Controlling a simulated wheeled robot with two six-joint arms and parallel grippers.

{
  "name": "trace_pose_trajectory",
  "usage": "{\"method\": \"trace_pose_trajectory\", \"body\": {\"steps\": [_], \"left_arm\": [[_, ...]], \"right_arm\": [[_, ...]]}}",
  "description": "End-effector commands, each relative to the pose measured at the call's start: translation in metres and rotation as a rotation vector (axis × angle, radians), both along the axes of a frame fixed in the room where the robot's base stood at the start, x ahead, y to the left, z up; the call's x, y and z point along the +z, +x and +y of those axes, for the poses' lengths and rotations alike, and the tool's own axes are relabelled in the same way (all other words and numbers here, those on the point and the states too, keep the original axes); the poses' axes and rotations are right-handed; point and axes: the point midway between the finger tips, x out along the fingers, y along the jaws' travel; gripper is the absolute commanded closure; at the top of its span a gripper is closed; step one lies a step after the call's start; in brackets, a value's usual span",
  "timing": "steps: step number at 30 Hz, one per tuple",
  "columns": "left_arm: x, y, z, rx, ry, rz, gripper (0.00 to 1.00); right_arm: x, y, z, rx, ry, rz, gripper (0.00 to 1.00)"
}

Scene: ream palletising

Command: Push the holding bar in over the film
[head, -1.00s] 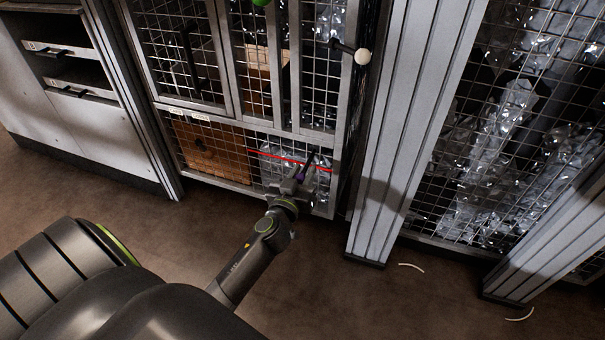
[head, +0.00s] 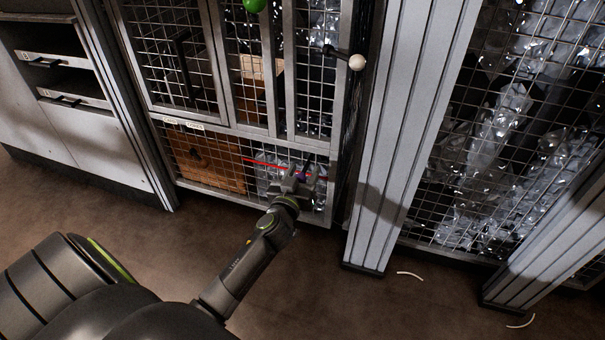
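My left gripper (head: 302,177) is low in front of the mesh cage front, at the right part of its bottom panel. Its fingers are small and dark against the mesh, and I cannot tell whether they are open or shut, or whether they touch anything. A thin red line (head: 265,165) runs across the bottom panel and passes behind the gripper. A short dark bar with a white ball knob (head: 357,62) sticks out near the cage's right upright; it may be the holding bar. Dark shiny material (head: 352,130), perhaps the film, hangs beside that upright. My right gripper is not in view.
A green ball (head: 255,5) is at the top edge. A ribbed grey post (head: 405,130) stands right of the cage, with another mesh panel of crumpled clear plastic (head: 500,130) beyond. A drawer cabinet (head: 75,110) is at left. White strips lie on the open brown floor.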

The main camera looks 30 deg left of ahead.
Motion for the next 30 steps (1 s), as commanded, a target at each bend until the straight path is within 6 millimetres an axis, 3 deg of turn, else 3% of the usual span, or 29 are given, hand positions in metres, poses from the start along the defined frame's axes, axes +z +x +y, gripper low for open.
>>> {"method": "trace_pose_trajectory", "body": {"steps": [8,30], "left_arm": [[0.000,-0.010,-0.003,0.000,-0.002,0.000,0.49],[-0.002,-0.149,-0.035,0.003,-0.002,0.002,0.49]], "right_arm": [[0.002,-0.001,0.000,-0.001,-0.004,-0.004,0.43],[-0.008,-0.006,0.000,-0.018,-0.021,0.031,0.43]]}}
